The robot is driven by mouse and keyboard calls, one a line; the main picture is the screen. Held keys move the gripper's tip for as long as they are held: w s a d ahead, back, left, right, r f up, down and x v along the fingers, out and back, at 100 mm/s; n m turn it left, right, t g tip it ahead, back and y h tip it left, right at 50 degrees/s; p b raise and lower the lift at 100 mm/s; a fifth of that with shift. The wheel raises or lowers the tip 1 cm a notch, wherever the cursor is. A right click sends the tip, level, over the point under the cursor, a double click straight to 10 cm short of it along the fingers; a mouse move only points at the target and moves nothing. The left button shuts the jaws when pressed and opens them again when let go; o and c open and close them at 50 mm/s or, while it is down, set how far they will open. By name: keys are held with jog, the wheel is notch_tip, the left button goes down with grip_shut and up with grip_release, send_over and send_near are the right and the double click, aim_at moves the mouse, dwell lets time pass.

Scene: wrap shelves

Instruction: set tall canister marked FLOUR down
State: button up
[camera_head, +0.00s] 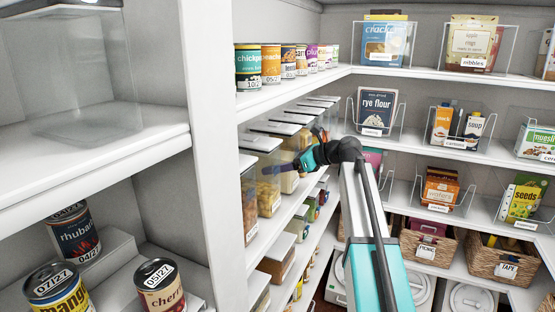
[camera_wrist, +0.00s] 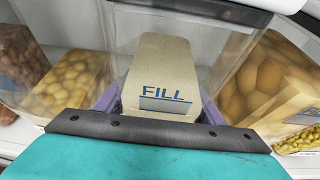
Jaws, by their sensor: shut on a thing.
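A tall clear canister (camera_wrist: 165,62) with pale tan contents and a blue FILL line is between the purple fingers of my gripper (camera_wrist: 158,104) in the wrist view. The gripper is shut on it. Its name label is hidden. In the head view my gripper (camera_head: 286,166) reaches left into the canister row, and the held canister (camera_head: 289,183) appears upright in line with the others. I cannot tell whether its base touches the shelf.
A canister of yellowish round pieces (camera_wrist: 72,78) stands close on the left, and one of larger brown pieces (camera_wrist: 268,80) close on the right. Cans (camera_head: 271,65) line the shelf above. A white upright (camera_head: 212,150) stands left of the row.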

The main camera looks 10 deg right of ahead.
dwell(0.4)
jog(key=o, duration=1.9)
jog(key=shift+f, duration=0.1)
jog(key=b+v, duration=0.3)
jog(key=v, duration=0.9)
jog(key=shift+r, duration=0.2)
jog(key=shift+s+f, duration=0.1)
jog(key=shift+f, duration=0.05)
